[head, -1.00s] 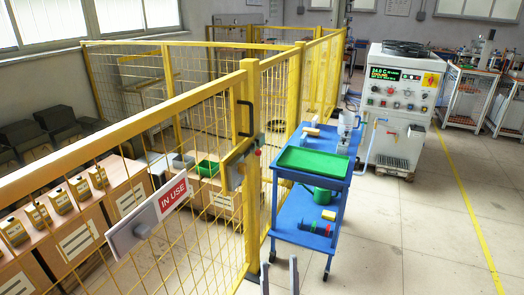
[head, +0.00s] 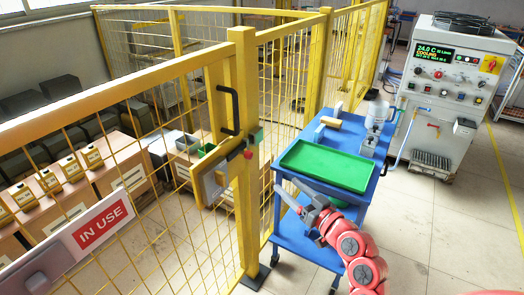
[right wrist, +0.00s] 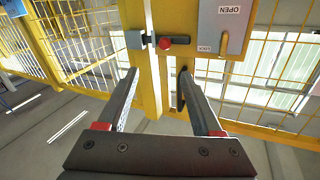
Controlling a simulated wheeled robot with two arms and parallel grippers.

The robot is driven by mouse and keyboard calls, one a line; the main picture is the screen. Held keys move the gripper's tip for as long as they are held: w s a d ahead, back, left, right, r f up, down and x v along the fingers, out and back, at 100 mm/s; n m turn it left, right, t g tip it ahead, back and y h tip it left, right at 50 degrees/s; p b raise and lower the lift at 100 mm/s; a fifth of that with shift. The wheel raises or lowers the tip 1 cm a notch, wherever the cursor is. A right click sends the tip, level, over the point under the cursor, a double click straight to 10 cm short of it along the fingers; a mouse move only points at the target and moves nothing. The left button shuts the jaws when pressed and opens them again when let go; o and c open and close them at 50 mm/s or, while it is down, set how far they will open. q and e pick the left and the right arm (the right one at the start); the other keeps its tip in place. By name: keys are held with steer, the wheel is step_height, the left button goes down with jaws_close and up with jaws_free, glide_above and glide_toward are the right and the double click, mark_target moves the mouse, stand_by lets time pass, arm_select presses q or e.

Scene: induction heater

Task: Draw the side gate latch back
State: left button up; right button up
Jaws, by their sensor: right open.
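The side gate latch sits on the yellow gate post in the head view, with a grey plate (head: 215,181) and a red knob (head: 248,154). A black gate handle (head: 232,110) is above it. In the right wrist view the red knob (right wrist: 180,40) sits beside a grey metal block (right wrist: 136,40), near a plate marked OPEN and LOCK (right wrist: 225,28). My right gripper (head: 284,183) is open and empty, right of and below the latch in the head view. Its fingers (right wrist: 158,72) point toward the post, apart from the knob. My left gripper is not in view.
A blue cart (head: 295,222) with a green tray (head: 328,164) stands right of the gate, close to my right arm. An IN USE sign (head: 100,225) hangs on the fence. Floor at right is clear.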

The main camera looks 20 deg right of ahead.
steer(key=p, duration=0.3)
glide_toward(250, 157)
steer(key=shift+n, duration=0.3)
steer(key=x, duration=0.9)
steer(key=shift+w+f, duration=0.1)
steer(key=shift+w, duration=0.2)
jaws_close()
stand_by(0.5)
